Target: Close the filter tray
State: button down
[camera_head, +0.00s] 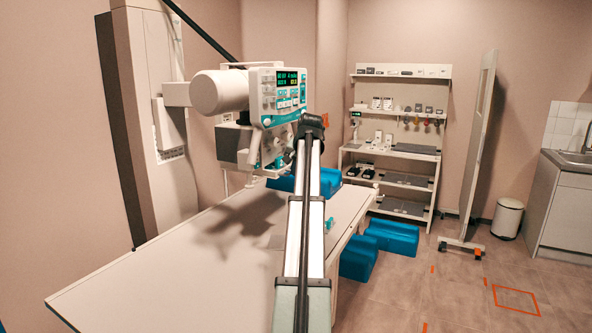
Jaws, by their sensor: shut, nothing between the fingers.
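The X-ray tube head (222,92) hangs over the table on a column arm. Its control panel (280,92) with a lit green display faces me. Below the panel is the collimator housing (236,143), with clear and teal parts at its underside. I cannot pick out the filter tray for certain or tell how far it stands out. My arm reaches up from the bottom middle, and its wrist bends left just below the panel. My gripper (272,165) is small and partly lost among the parts under the housing. It is shut and empty; I cannot tell whether it touches the tray.
The white patient table (150,262) lies below the head, with a small teal item (329,225) on it. Blue cushions (392,236) lie on the floor to its right. A shelf unit (405,165), a movable screen (480,140) and a bin (508,218) stand behind open floor.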

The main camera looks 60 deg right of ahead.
jog(key=shift+w, duration=0.35)
